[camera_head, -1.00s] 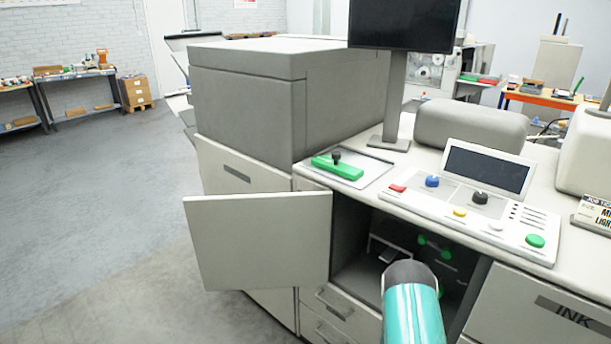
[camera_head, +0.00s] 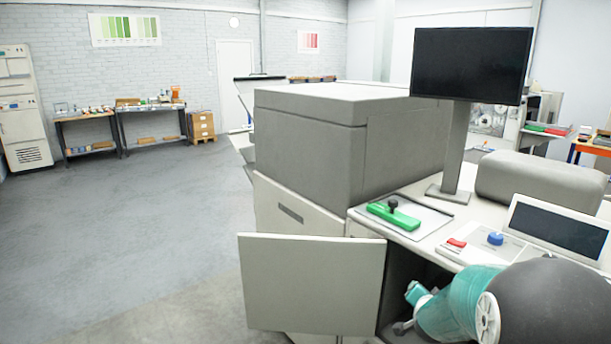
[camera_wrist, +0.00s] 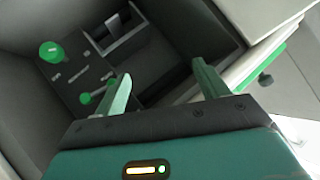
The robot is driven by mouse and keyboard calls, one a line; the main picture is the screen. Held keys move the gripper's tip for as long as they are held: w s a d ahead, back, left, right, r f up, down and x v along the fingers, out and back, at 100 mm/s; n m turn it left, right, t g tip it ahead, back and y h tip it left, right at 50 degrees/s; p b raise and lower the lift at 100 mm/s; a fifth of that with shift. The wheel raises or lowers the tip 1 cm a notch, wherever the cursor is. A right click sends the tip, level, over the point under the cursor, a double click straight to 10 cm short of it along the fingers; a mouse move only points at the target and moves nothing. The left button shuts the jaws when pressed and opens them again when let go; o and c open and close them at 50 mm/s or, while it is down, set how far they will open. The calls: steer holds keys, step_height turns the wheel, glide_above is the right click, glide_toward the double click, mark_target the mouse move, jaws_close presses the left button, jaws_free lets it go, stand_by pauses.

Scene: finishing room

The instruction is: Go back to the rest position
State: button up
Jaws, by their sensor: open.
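My gripper (camera_wrist: 163,80) is open in the wrist view, with its two pale green fingers apart and nothing between them. It points into a dark open cabinet. A green knob (camera_wrist: 52,52) and a green-ended lever (camera_wrist: 97,92) are on the dark panel inside, beyond the fingers. In the head view my teal arm is bent at the lower right, in front of the cabinet opening. Whether the fingers are inside the opening is hard to tell.
The cabinet door (camera_head: 312,285) stands open to the left. Above are the worktop with a green handled block (camera_head: 395,214), a control panel (camera_head: 490,245) and a monitor (camera_head: 472,65) on a post. The grey floor (camera_head: 150,240) at left is clear.

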steer(key=s+a+r+n+g+y, duration=0.2)
steer(key=s+a+r+n+y, duration=0.3)
steer(key=s+a+r, duration=0.8)
steer(key=s+a+n+g, duration=0.1)
steer(key=s+n+g, duration=0.1)
steer(key=s, duration=0.8)
steer(key=s+a+n+g, duration=0.2)
steer(key=s+n, duration=0.1)
steer(key=s, duration=0.7)
steer(key=shift+s+r+n+h, duration=0.25)
steer(key=shift+s+n+h, duration=0.05)
steer(key=shift+s+h, duration=0.1)
